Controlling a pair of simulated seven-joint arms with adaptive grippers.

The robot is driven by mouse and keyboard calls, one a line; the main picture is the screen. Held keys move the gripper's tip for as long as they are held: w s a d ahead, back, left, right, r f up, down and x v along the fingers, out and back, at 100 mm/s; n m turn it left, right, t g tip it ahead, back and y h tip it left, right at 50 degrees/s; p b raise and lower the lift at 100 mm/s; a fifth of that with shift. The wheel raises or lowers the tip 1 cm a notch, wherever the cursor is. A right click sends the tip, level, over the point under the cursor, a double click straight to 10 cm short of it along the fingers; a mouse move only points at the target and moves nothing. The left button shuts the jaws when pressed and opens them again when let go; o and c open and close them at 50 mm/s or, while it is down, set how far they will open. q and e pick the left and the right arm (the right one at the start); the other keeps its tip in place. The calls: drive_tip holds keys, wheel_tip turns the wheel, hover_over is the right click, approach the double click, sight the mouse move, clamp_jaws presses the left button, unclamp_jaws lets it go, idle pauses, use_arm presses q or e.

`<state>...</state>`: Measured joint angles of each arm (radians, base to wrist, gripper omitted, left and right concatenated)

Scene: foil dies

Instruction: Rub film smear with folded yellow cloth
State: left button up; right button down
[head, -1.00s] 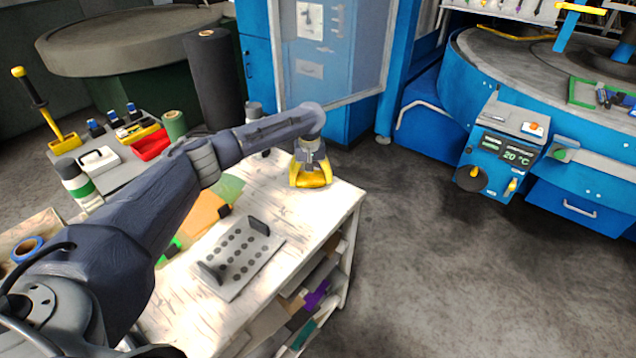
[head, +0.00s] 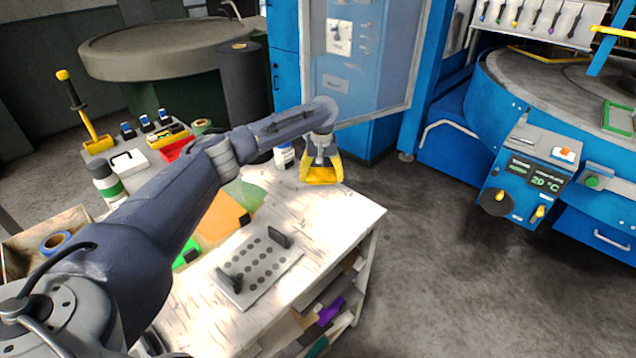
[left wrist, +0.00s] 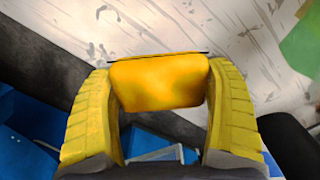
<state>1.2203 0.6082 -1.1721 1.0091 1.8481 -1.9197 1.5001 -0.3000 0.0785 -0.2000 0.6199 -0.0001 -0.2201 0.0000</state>
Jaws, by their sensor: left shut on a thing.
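My left gripper (head: 321,176), with yellow fingers, is at the far right corner of the white worktable (head: 335,215). It is shut on the folded yellow cloth (left wrist: 160,82), which fills the space between its fingers in the left wrist view. That view shows the table edge running below the cloth, with pale, grey-streaked wood beyond. I cannot tell whether the cloth touches the tabletop. I cannot pick out the film smear from the streaks in the wood. My right gripper is not in view.
A perforated metal plate (head: 250,272) with two dark handles lies on the table front. An orange sheet (head: 221,218) lies behind it. A white bottle (head: 284,155) stands left of my gripper. A blue machine (head: 525,170) stands right, across clear floor.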

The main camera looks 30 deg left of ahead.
use_arm(q)
drive_tip(key=shift+r, duration=1.6)
